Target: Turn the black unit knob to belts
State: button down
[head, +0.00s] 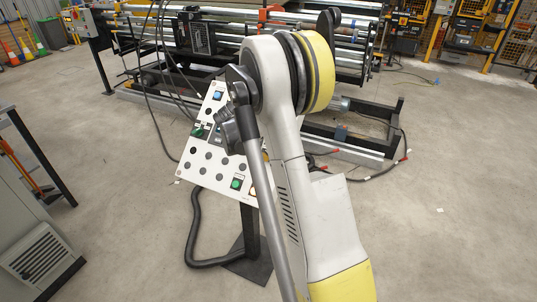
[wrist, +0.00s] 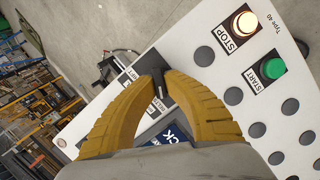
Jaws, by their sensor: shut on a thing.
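The control panel (head: 200,165) is a tilted white board on a stand, with several round buttons. In the wrist view my gripper (wrist: 160,84) has its two yellow ribbed fingers closed in around a black knob (wrist: 157,90) on the panel. The fingers cover most of the knob, so I cannot tell which setting it points to. In the head view my arm covers part of the panel, and the knob cannot be made out at my gripper.
A lit STOP button (wrist: 245,22) and a green START button (wrist: 271,68) sit on the panel to the right of my fingers. Several grey round plugs lie around them. A black hose (head: 192,235) runs by the stand. A roller machine (head: 200,38) stands behind.

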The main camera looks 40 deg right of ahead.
dwell(0.4)
jog(key=c, duration=1.5)
grip_release()
jog(key=shift+o, duration=0.2)
jog(key=v, duration=1.2)
jog(key=shift+a, duration=0.1)
